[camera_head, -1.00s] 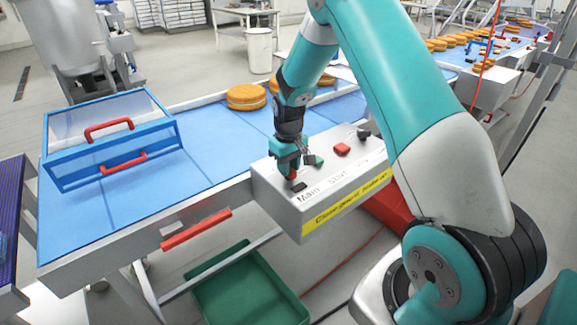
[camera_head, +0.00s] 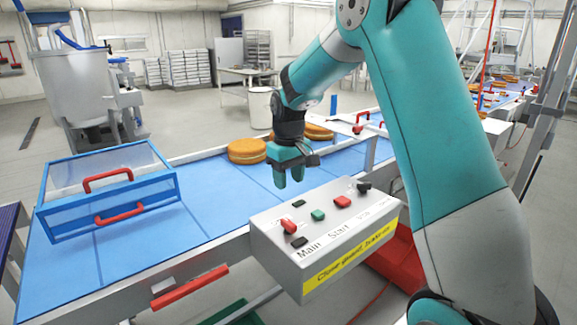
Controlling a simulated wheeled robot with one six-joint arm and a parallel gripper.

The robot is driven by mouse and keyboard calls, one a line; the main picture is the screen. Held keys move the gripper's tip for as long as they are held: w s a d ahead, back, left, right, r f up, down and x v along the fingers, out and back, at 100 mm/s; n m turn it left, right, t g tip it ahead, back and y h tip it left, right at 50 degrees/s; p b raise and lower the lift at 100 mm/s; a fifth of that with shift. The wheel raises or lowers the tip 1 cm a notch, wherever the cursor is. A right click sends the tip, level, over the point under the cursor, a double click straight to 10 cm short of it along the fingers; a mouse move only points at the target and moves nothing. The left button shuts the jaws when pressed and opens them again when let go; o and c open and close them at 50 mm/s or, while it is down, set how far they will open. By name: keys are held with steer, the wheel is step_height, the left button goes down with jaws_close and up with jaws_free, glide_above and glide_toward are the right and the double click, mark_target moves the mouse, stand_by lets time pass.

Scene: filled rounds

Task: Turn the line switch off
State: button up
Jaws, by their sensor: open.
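The control box (camera_head: 275,262) is grey with a yellow label and stands at the belt's near edge. On its top is a red switch lever (camera_head: 288,226) above the word "Main", tilted. Beside it are a green button (camera_head: 318,215) over "Start" and a red button (camera_head: 342,202). A black knob (camera_head: 364,187) sits at the far right end, and small dark parts lie near the lever. My gripper (camera_head: 289,182) hangs above and behind the box, pointing down, open and empty, apart from the lever and buttons.
A blue conveyor belt (camera_head: 140,230) runs behind the box, with round orange-brown cakes (camera_head: 247,150) on it. A clear blue-framed guard (camera_head: 108,190) with red handles stands at the left. A red handle bar (camera_head: 190,287) is on the belt's front.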

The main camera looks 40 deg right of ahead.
steer(key=shift+r, duration=2.35)
steer(key=s+a+r+n+y, duration=0.1)
steer(key=s+a+r+n, duration=0.2)
steer(key=s+a, duration=0.8)
steer(key=s+a+f+n+y, duration=0.1)
steer(key=s+a+n+y, duration=0.2)
steer(key=s+a, duration=1)
steer(key=s, duration=0.4)
steer(key=shift+a, duration=0.25)
steer(key=shift+s+n, duration=0.1)
steer(key=shift+n, duration=0.2)
steer(key=shift+c, duration=0.5)
